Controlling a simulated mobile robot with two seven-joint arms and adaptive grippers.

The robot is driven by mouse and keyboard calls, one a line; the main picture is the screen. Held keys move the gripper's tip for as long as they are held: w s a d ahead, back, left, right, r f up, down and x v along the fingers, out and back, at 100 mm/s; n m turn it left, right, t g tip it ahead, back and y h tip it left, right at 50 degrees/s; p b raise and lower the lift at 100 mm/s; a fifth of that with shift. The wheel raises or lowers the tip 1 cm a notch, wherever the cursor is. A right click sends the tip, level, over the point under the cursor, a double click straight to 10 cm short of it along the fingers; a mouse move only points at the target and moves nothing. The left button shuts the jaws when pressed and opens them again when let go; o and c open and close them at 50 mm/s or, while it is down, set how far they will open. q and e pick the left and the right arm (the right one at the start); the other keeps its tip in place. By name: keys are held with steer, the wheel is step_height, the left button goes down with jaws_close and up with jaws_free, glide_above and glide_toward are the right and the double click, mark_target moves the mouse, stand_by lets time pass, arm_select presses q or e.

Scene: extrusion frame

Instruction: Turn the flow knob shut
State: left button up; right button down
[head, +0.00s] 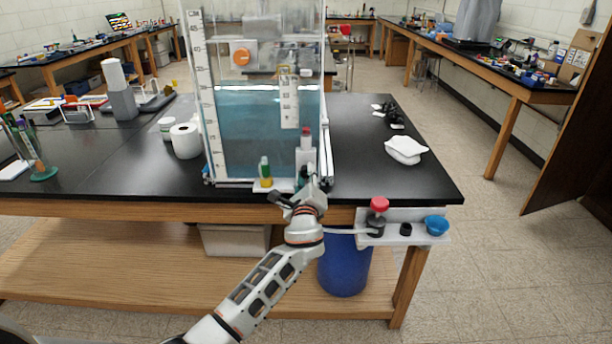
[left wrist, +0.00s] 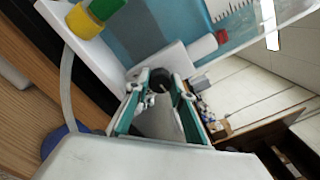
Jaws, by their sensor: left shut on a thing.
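In the head view my left gripper (head: 304,184) is at the front of a clear tank (head: 262,125) of blue liquid, low beside a white block with a red top (head: 306,150). The left wrist view shows its fingers (left wrist: 158,88) closed around a dark round knob (left wrist: 160,76), which I take for the flow knob. In the head view the gripper mostly hides this knob. Its turned position cannot be read. My right gripper is not in view.
A green and yellow fitting (head: 265,172) stands just left of the gripper. A white shelf (head: 400,240) at the table's front edge holds a red-topped knob (head: 379,205) and a blue cup (head: 436,224). A blue bin (head: 344,268) stands below.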

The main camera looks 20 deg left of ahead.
arm_select(q)
steer(key=shift+m, duration=0.6)
steer(key=o, duration=1.1)
steer(key=shift+o, duration=0.2)
steer(key=shift+s, duration=0.15)
steer(key=v, duration=1.1)
steer(key=shift+s+d, duration=0.2)
steer(key=shift+s, duration=0.15)
